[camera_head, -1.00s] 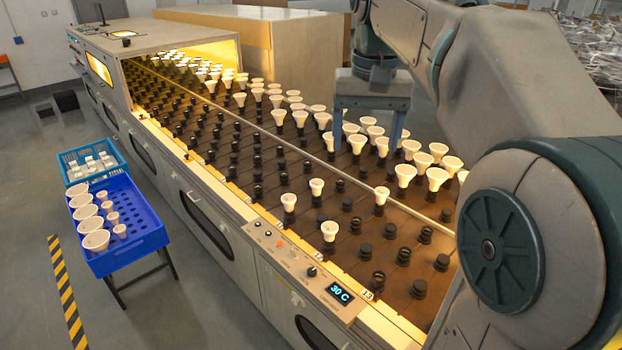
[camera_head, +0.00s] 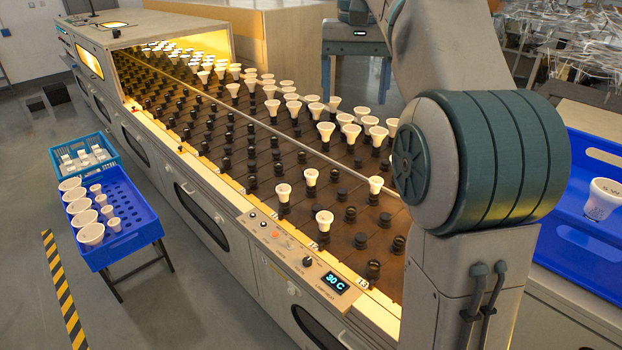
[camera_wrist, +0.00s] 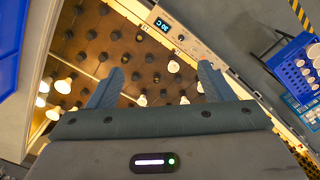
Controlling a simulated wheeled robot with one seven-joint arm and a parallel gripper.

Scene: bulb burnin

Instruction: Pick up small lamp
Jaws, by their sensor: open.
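Small white lamps stand in black sockets on the brown burn-in bed (camera_head: 345,240) in the head view, among them a left one (camera_head: 283,192), a back one (camera_head: 310,178), a front one (camera_head: 324,218) and a right one (camera_head: 376,186). In the wrist view, a small lamp (camera_wrist: 173,66) shows between the fingers, with others nearby (camera_wrist: 184,100). Larger lamps (camera_head: 326,132) fill the rows farther back. My gripper (camera_head: 357,92) is open and empty, raised at the far side of the bed. Its two spread fingers also show in the wrist view (camera_wrist: 162,70).
A blue crate (camera_head: 128,212) on a stand at left holds large and small lamps, beside a teal crate (camera_head: 108,165). Another blue crate (camera_head: 585,268) at right holds a large lamp (camera_head: 604,199). A metal rail (camera_head: 300,148) runs along the bed. Empty sockets surround the front lamps.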

